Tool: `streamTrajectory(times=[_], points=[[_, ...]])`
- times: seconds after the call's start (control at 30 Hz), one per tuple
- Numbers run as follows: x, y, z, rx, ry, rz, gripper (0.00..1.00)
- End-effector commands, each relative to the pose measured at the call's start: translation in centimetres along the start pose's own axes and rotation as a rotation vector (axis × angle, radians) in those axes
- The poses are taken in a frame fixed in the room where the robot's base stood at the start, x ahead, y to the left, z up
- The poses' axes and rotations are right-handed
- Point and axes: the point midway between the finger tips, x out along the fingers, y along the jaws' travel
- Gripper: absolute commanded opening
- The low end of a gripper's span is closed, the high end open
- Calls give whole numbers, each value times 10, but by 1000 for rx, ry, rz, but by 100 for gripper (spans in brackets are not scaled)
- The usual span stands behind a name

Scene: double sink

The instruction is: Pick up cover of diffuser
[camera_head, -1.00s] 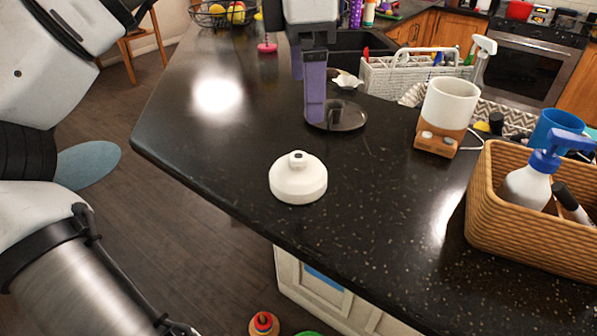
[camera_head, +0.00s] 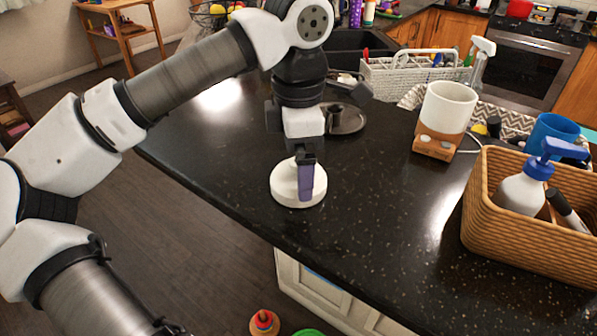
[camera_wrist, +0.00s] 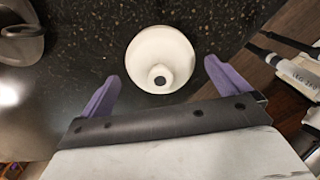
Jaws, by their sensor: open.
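The cover of the diffuser is most likely the white domed lid (camera_head: 285,184) with a small knob, lying on the dark counter near its front edge. In the wrist view the white lid (camera_wrist: 160,58) shows whole, with its knob towards my gripper. My gripper (camera_head: 306,190) hangs over the lid in the head view, and one purple finger hides part of it. In the wrist view the two purple fingers of my gripper (camera_wrist: 162,82) are spread wide, with the lid just beyond and between their tips. Nothing is between the fingers; contact with the lid cannot be seen.
A white cup-like device on a wooden base (camera_head: 442,118) stands to the right. A wicker basket (camera_head: 520,235) holds a spray bottle (camera_head: 528,186). A dark round dish (camera_head: 346,121) lies behind my gripper. The counter around the lid is clear; its front edge is close.

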Motion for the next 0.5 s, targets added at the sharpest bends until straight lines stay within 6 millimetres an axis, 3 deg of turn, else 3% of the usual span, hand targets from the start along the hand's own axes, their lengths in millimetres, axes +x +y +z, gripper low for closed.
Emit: streamTrajectory(times=[0.13, 0.37, 0.5], points=[[12, -1, 0, 1, 0, -1, 100], [13, 0, 0, 1, 1, 0, 99], [13, 0, 0, 1, 0, 0, 80]])
